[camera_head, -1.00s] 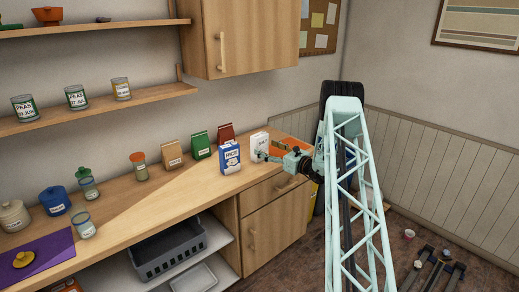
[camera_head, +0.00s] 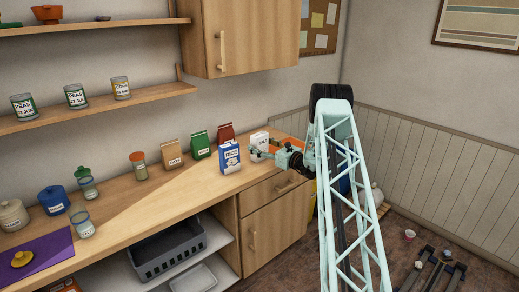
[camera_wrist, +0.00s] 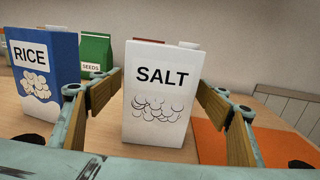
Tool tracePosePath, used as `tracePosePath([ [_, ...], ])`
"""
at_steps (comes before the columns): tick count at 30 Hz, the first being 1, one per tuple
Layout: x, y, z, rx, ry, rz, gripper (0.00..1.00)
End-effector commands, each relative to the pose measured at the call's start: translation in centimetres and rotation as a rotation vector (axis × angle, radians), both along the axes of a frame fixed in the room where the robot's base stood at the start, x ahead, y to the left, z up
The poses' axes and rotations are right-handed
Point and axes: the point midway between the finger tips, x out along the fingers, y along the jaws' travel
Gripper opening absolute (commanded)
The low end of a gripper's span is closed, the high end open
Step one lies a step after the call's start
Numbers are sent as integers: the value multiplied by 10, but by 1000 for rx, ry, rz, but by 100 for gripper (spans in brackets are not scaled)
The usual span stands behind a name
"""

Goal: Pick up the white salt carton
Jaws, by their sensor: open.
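The white salt carton (camera_wrist: 158,95) stands upright on the wooden counter, facing the wrist camera with its SALT label. In the head view the salt carton (camera_head: 260,140) is near the right end of the counter, its lower part partly hidden by my gripper. My gripper (camera_head: 258,153) is open at the carton. The carton is not visibly gripped.
A blue rice carton (camera_wrist: 42,75) stands close left of the salt. A green seeds packet (camera_wrist: 96,52) and a red packet (camera_head: 225,133) are behind. An orange mat (camera_wrist: 213,143) lies right of the salt. A wall cupboard (camera_head: 245,40) hangs above the counter.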

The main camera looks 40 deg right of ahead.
Motion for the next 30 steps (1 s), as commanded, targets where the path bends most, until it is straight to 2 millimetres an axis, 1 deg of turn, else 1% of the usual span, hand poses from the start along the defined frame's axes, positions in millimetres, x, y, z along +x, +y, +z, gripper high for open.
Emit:
tracePosePath([
  [17,1,0,0,0,0,0,70],
  [28,1,0,0,0,0,0,37],
  [30,1,0,1,-1,-1,1,37],
])
